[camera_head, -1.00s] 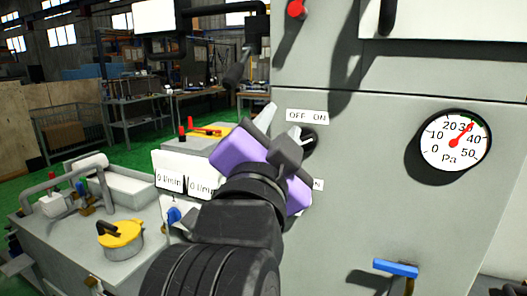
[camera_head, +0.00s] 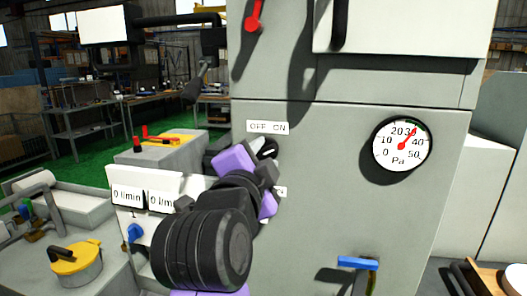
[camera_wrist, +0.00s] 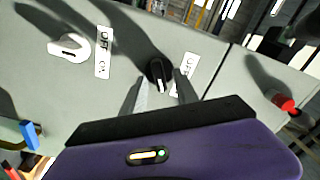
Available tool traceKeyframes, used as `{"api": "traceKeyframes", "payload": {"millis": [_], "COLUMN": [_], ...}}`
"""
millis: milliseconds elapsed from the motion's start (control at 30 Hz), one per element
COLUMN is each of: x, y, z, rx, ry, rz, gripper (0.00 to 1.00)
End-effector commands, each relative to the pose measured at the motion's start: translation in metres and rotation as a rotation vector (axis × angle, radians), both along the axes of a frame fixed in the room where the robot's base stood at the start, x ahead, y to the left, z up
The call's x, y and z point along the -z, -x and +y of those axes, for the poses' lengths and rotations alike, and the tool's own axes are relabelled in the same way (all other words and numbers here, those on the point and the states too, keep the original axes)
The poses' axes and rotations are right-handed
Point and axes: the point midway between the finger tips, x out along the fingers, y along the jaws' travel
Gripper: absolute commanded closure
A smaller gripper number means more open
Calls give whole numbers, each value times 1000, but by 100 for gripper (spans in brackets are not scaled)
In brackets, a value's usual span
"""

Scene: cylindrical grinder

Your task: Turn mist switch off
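A black rotary switch knob (camera_head: 269,151) with a light pointer sits on the grey panel under an "OFF ON" label (camera_head: 268,127). In the wrist view the black knob (camera_wrist: 160,71) is ahead of and between my fingertips; contact cannot be told. My gripper (camera_wrist: 160,88) is open, with one finger on each side of the knob. In the head view my gripper (camera_head: 260,156) partly hides the knob. A lower white switch (camera_wrist: 70,47) has its own "OFF ON" label (camera_wrist: 103,52); in the head view it is hidden behind my gripper. Which switch is mist cannot be read.
A pressure gauge (camera_head: 402,144) is on the panel's right, with a blue-handled valve (camera_head: 358,263) below. A red handle (camera_head: 253,23) is above. Flow displays (camera_head: 127,196) and a yellow-capped part (camera_head: 77,258) stand left. The panel between knob and gauge is clear.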

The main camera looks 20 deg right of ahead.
Motion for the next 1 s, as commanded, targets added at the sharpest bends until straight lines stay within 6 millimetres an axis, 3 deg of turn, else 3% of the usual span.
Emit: {"api": "traceKeyframes", "payload": {"millis": [333, 500, 533, 1000], "x": [0, 0, 0, 0], "y": [-4, -4, -4, -4], "z": [-3, -3, -3, -3], "rx": [0, 0, 0, 1], "ry": [1, 1, 1, 48], "rz": [-1, -1, -1, 36], "gripper": [64, 97, 100, 100]}}
